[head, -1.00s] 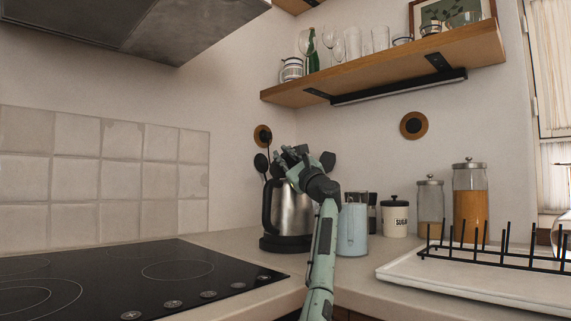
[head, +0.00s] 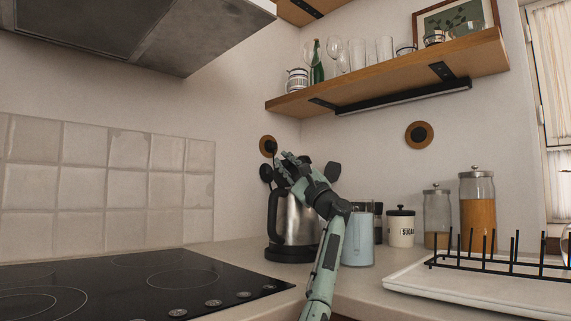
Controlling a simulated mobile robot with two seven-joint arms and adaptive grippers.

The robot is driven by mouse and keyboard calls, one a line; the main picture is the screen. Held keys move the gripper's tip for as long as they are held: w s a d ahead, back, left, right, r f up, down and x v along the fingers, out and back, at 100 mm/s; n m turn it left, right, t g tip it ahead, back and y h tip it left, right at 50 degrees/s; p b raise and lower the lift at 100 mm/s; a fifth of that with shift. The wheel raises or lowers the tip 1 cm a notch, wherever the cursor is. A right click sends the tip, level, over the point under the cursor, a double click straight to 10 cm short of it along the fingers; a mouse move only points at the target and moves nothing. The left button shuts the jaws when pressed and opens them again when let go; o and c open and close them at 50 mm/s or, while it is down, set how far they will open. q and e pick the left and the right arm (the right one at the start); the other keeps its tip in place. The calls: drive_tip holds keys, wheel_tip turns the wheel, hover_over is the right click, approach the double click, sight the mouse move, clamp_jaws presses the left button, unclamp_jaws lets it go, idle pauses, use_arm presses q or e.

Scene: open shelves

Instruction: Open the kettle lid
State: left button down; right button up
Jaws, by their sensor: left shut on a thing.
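The kettle (head: 291,222) is brushed metal with a black handle on its left side and a black base. It stands upright on the counter in the corner, behind the hob. My left gripper (head: 288,168) is over the top of the kettle, and the arm comes up from below in front of the kettle's right side. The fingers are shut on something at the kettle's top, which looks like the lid. The gripper hides the lid, so I cannot tell whether it is raised. My right gripper is not in view.
A light blue jug (head: 358,238) stands close right of the kettle, beside a sugar canister (head: 401,227) and glass jars (head: 478,212). A black rack (head: 497,258) sits on a white tray at right. The black hob (head: 120,285) is at left. A wooden shelf (head: 400,80) hangs above.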

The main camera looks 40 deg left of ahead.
sight(287, 165)
use_arm(q)
drive_tip(key=c, duration=1.4)
unclamp_jaws()
drive_tip(key=shift+c, duration=0.2)
drive_tip(key=shift+d+f, duration=0.25)
drive_tip(key=shift+d, duration=0.05)
drive_tip(key=v, duration=0.2)
drive_tip(key=shift+s+d+f, duration=0.1)
drive_tip(key=shift+d+f, duration=0.15)
drive_tip(key=shift+d, duration=0.05)
drive_tip(key=s+d, duration=0.2)
drive_tip(key=d, duration=0.9)
drive_tip(key=shift+d+r, duration=0.2)
drive_tip(key=shift+r, duration=0.05)
drive_tip(key=shift+s+f, duration=0.1)
drive_tip(key=shift+s, duration=0.05)
